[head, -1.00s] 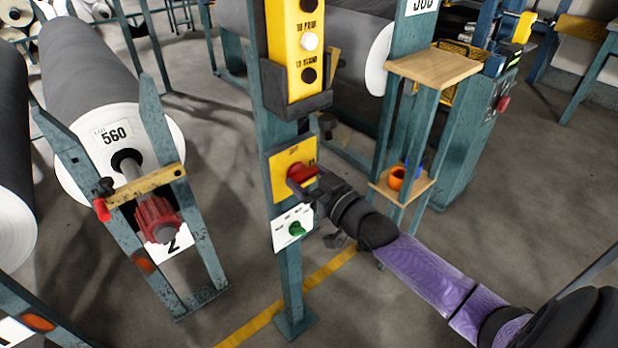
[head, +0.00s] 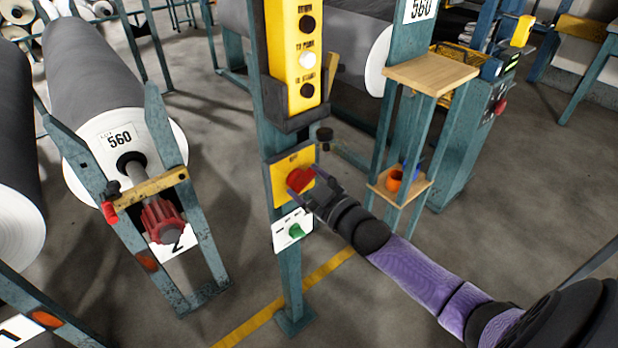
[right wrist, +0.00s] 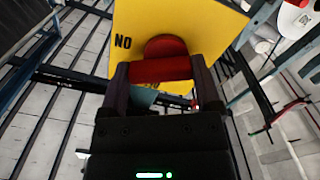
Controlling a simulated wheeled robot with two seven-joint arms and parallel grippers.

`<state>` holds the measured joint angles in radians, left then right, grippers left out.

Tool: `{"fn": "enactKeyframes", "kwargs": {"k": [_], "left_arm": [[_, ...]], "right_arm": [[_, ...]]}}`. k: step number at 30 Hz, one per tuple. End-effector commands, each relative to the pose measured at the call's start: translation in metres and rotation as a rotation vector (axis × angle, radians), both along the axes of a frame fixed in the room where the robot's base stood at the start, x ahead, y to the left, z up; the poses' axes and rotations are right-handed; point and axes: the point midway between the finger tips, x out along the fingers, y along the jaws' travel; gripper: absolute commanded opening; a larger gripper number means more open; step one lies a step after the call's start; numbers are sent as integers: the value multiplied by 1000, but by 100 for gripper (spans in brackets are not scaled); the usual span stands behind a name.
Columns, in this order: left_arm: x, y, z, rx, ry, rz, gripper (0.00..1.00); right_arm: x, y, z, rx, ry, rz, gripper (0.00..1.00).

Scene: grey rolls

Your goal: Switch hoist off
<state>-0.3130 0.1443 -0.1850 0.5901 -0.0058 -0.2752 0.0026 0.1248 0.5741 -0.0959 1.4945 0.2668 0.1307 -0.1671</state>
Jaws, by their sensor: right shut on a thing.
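A red switch handle (head: 299,180) sits on a yellow plate (head: 281,181) fixed to a teal post. In the head view the handle slants up to the right. In the right wrist view the red handle (right wrist: 165,67) lies between my two fingers, in front of the yellow plate (right wrist: 205,25) with the letters "NO" to its left. More lettering below is partly hidden. My right gripper (head: 303,190) is shut on the handle, reaching in from the lower right. My left gripper is not in view.
A white plate with a green knob (head: 296,231) is just below the yellow plate. A yellow box with buttons (head: 293,60) hangs above it. A wooden-shelved stand (head: 431,75) is close on the right. A grey roll (head: 95,75) on a cradle stands left.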

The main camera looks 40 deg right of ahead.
Motion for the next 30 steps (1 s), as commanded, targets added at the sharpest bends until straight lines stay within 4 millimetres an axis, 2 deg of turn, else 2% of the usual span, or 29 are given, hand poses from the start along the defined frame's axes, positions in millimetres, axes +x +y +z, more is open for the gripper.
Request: {"fn": "enactKeyframes", "kwargs": {"k": [11,30], "left_arm": [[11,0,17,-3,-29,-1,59],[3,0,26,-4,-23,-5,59]], "right_arm": [[0,2,2,-354,-26,0,24],[-1,4,1,-911,-69,2,23]]}}
